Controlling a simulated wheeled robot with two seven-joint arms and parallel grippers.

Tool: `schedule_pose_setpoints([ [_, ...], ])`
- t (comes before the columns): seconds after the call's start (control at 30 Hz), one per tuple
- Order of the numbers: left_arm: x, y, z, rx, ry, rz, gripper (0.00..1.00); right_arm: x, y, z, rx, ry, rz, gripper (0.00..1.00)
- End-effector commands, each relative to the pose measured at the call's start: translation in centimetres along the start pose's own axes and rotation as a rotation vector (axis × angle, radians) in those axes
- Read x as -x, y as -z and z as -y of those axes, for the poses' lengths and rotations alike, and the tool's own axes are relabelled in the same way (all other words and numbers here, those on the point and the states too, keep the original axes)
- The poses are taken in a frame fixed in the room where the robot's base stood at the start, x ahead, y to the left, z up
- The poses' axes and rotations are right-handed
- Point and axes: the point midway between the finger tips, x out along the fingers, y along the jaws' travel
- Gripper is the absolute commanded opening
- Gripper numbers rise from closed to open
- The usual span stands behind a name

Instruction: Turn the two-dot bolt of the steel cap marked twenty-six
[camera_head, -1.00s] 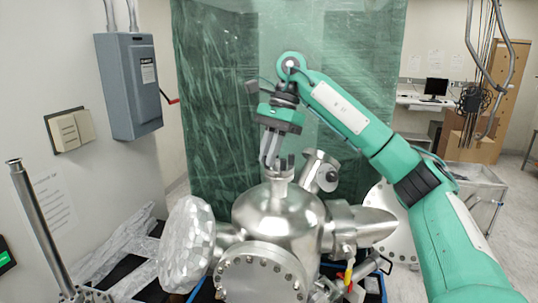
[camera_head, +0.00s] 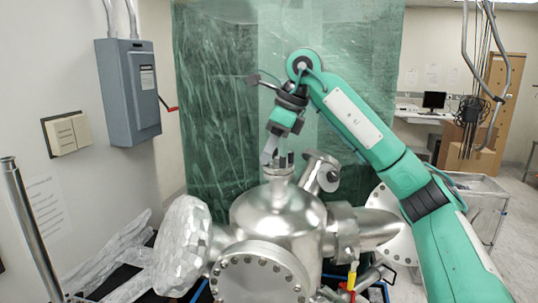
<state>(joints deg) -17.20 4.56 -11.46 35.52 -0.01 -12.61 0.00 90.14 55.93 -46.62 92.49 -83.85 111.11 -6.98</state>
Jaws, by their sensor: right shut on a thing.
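The steel vacuum chamber (camera_head: 279,217) stands in the middle of the head view. A small port (camera_head: 278,172) on its top has several dark bolts around its rim. My right gripper (camera_head: 270,156) points down at the left side of this port. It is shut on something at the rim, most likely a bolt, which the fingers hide. Dot marks and cap numbers are too small to read. My left gripper is not in view.
A foil-wrapped flange (camera_head: 186,246) sticks out left of the chamber, and a second angled port (camera_head: 321,174) rises right of the top port. A grey switch box (camera_head: 130,92) hangs on the left wall. A green plastic curtain (camera_head: 225,100) hangs behind.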

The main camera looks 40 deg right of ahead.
Motion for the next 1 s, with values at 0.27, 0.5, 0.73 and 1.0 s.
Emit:
schedule_pose_setpoints([
  [0.27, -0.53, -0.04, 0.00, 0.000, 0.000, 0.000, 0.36, -0.02, -0.01, -0.14, -0.169, 0.072, 0.001, 0.00],
  [0.5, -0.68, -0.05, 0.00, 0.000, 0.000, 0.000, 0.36, 0.00, -0.03, -0.17, -0.250, 0.104, 0.000, 0.00],
  [0.73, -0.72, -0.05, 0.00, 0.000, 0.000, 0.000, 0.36, 0.02, -0.04, -0.18, -0.275, 0.114, 0.000, 0.00],
  [1.0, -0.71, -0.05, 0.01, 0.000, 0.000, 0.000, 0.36, 0.02, -0.04, -0.18, -0.277, 0.115, 0.000, 0.00],
])
